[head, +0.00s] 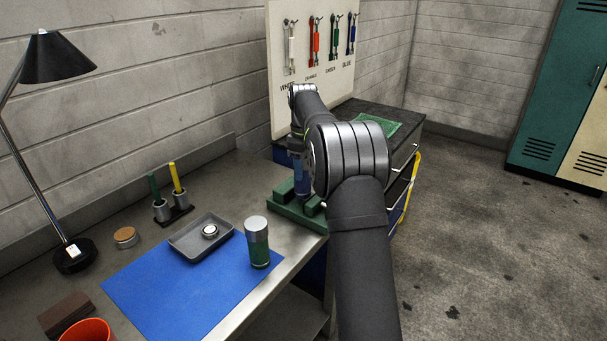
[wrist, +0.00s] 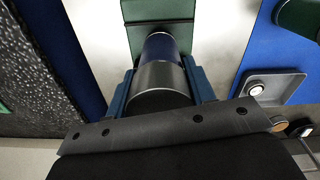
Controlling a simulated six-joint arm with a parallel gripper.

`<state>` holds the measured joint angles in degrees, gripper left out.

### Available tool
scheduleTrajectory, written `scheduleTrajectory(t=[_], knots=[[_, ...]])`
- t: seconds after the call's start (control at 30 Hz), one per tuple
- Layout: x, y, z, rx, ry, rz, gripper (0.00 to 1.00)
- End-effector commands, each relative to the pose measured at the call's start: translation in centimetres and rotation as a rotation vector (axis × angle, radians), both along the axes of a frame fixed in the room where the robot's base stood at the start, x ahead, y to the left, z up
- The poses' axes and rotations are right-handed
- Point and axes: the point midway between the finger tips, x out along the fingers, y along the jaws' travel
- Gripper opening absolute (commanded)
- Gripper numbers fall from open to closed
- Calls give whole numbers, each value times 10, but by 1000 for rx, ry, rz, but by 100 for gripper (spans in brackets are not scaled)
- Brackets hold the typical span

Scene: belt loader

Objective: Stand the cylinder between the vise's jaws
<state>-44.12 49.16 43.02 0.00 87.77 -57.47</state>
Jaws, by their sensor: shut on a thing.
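The vise (head: 293,213) is green, with two raised jaws, at the right end of the workbench; part of it shows in the wrist view (wrist: 160,10). My gripper (wrist: 160,88) has blue fingers on both sides of a cylinder (wrist: 155,76) with a grey metal end and a dark blue body. It is shut on this cylinder. In the head view the blue cylinder (head: 302,187) looks upright, its lower end at the vise's jaws. I cannot tell whether it rests on the vise's floor. My arm hides part of the vise's right side.
A grey tray (head: 190,248) holds a small round part. A pen holder (head: 172,212), lamp (head: 70,255) and red cup (head: 86,330) are on the bench. A tool board (head: 320,65) stands behind.

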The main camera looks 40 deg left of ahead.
Motion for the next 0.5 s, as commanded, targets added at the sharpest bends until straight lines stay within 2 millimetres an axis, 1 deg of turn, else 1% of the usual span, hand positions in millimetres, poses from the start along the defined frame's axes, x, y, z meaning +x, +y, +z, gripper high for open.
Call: scheduleTrajectory(t=[0.1, 0.2, 0.5], knots=[[0, 0, -17, 0, 0, 0, 5], [0, 0, -24, 1, -1, 0, 5], [0, 0, -26, 1, -1, 0, 5]])
